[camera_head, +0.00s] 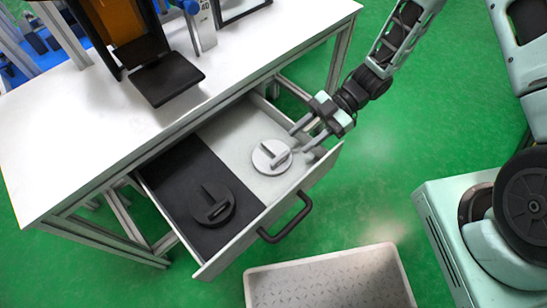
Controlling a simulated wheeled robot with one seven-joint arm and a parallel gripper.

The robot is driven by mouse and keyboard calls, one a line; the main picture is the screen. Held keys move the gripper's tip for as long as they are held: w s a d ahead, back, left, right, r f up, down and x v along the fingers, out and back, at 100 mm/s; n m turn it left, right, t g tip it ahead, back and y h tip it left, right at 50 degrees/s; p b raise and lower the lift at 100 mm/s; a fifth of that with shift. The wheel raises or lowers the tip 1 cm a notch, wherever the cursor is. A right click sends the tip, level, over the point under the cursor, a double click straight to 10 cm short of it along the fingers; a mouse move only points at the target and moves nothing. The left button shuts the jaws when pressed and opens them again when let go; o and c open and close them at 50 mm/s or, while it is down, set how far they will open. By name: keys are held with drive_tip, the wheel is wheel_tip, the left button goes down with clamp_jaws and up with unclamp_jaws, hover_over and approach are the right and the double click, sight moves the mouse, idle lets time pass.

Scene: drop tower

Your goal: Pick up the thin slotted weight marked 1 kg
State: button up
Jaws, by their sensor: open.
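An open drawer (237,137) under the white table holds two round slotted weights. A light silver-grey weight (268,161) lies in the right, light-floored part, with a raised bar and slot on top. A dark weight (214,211) lies on the black left part, also with a raised bar. I cannot read any marking on either, so I cannot tell which is 1 kg. My gripper (299,142) is open at the drawer's right end, its two fingers pointing left towards the silver weight. Nothing shows between the fingers. I cannot tell its height above the drawer.
The drawer front has a dark handle (285,219). A pale tray (330,284) stands in front of the drawer, on the green floor. The white table (95,115) carries a black and orange apparatus with a dark plate (166,79). Green floor (385,150) is clear to the drawer's right.

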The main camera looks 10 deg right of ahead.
sight(279, 158)
drive_tip(key=shift+b+x, duration=0.4)
drive_tip(key=shift+x, duration=3.15)
drive_tip(key=shift+s+r, duration=0.1)
drive_tip(key=shift+c, duration=0.3)
clamp_jaws()
